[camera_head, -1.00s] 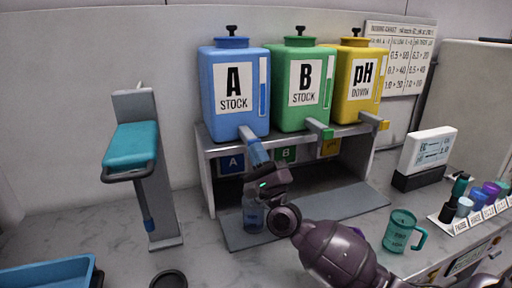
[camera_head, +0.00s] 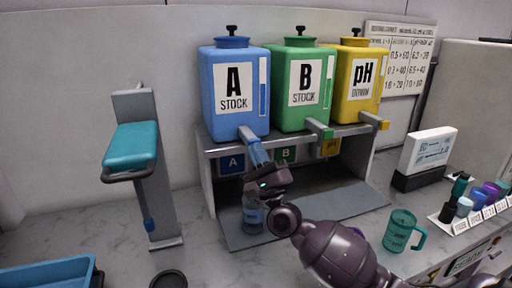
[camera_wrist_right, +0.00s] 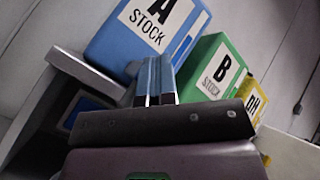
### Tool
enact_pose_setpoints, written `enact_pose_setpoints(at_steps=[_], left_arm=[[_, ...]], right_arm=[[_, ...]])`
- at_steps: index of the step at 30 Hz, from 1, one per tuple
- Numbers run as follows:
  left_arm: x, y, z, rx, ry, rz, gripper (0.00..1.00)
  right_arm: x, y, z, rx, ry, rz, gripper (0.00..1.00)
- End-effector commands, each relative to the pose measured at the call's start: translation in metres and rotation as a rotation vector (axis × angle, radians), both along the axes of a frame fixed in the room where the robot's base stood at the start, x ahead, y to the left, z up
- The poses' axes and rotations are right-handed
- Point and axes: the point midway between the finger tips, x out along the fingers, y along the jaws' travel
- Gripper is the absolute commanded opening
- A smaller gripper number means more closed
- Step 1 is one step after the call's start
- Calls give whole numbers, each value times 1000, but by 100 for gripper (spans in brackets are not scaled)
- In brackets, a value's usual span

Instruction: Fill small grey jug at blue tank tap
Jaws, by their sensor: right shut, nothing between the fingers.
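The blue tank (camera_head: 234,92) marked "A STOCK" stands on the left of the shelf, with its tap (camera_head: 247,134) sticking out at the front. A small greyish see-through jug (camera_head: 253,217) stands upright on the grey mat below this tap; its lower part looks bluish, and my gripper partly hides its top. My right gripper (camera_head: 259,156) is shut and empty, its fingers pointing up at the tap's front end. In the right wrist view the shut fingers (camera_wrist_right: 154,82) are in front of the blue tank (camera_wrist_right: 147,35); contact with the tap cannot be told. My left gripper is not in view.
Green (camera_head: 300,115) and yellow (camera_head: 358,103) tanks stand to the right. A teal jug (camera_head: 397,232) and a rack of small bottles (camera_head: 480,208) are at the right. A teal-topped stand (camera_head: 160,215) and a blue tray (camera_head: 45,275) are at the left.

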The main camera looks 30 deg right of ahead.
Motion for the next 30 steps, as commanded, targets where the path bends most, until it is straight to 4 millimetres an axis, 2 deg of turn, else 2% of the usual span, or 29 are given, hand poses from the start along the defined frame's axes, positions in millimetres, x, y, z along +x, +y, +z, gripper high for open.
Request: enact_pose_setpoints(at_steps=[13, 24, 30], left_arm=[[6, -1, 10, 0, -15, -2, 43], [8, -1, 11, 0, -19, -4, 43], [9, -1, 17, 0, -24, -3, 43]], right_arm=[[-17, 4, 1, 0, 0, 0, 0], [-20, 5, 0, 0, 0, 0, 0], [-33, 8, 1, 1, 0, 1, 0]])
